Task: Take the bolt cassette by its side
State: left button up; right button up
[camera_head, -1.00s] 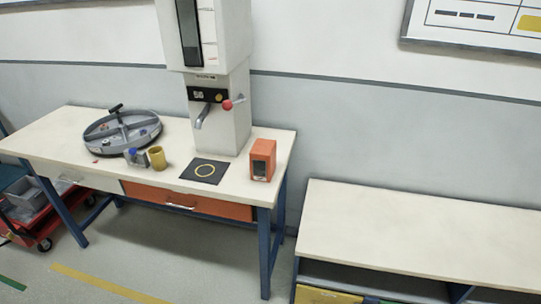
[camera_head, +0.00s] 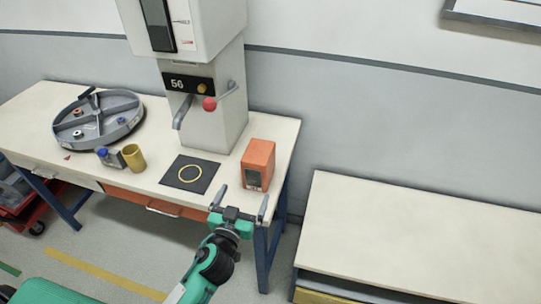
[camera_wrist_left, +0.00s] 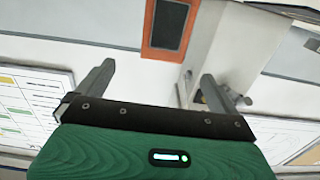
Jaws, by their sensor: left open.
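The bolt cassette, an orange upright box (camera_head: 258,164) with a dark window low on its front, stands on the right part of the workbench, beside the machine. My left gripper (camera_head: 238,203) is open and empty in front of the bench's right front edge, nearer to me than the cassette and apart from it. In the left wrist view the cassette (camera_wrist_left: 169,25) shows at the top, beyond the two spread fingers (camera_wrist_left: 155,82). My right gripper is not in view.
The grey machine (camera_head: 205,110) with a red-knobbed lever stands left of the cassette. A black mat (camera_head: 205,168) with a yellow ring, a yellow cup (camera_head: 134,157) and a round grey tray (camera_head: 98,118) lie further left. A lower bench (camera_head: 420,225) stands right.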

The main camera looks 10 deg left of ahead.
aim_at(256, 160)
pick_arm(q)
jog(key=w, duration=0.2)
jog(key=w+r+p, duration=0.1)
jog(key=w, duration=0.2)
jog(key=w+p, duration=0.1)
jog(key=w, duration=0.1)
jog(key=shift+w+d+r, duration=0.2)
jog(key=shift+w, duration=0.2)
jog(key=shift+w+f+p, duration=0.1)
jog(key=shift+w+p, duration=0.2)
jog(key=shift+w, duration=0.1)
jog(key=w, duration=0.1)
jog(key=w+p, duration=0.1)
jog(key=w, duration=0.2)
jog(key=shift+w+a+f+p, duration=0.15)
jog(key=shift+w+a+p, duration=0.15)
jog(key=shift+p, duration=0.1)
jog(key=shift+w+f, duration=0.1)
jog(key=shift+w, duration=0.25)
